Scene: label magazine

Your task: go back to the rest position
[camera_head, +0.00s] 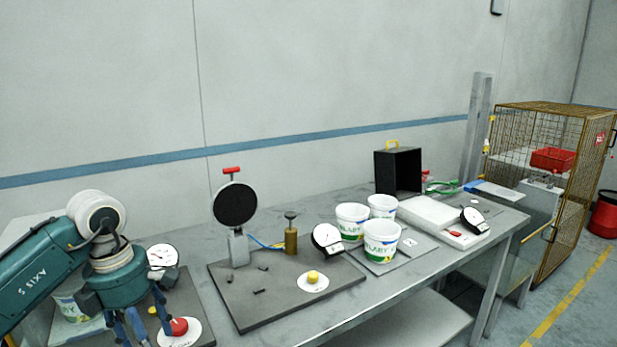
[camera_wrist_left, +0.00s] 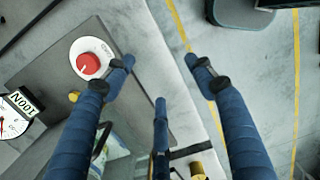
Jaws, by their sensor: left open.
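My left gripper (camera_head: 140,328) is in the lower left of the head view, at the end of my teal arm. In the left wrist view its blue fingers (camera_wrist_left: 159,76) are spread with nothing between them. They hang over the bench's edge, close to a red button (camera_wrist_left: 88,64) on a white disc. The same red button also shows in the head view (camera_head: 179,326), just right of the fingers. My arm partly hides a white tub (camera_head: 70,307) with a green label. My right gripper is in neither view.
The bench carries a dark plate (camera_head: 245,310) with a round black disc (camera_head: 236,204) on a stand, several white tubs (camera_head: 382,240), dial gauges (camera_head: 327,238) and a black box (camera_head: 398,172). A wire cage (camera_head: 556,215) stands at right. Floor beside the bench is clear near its edge.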

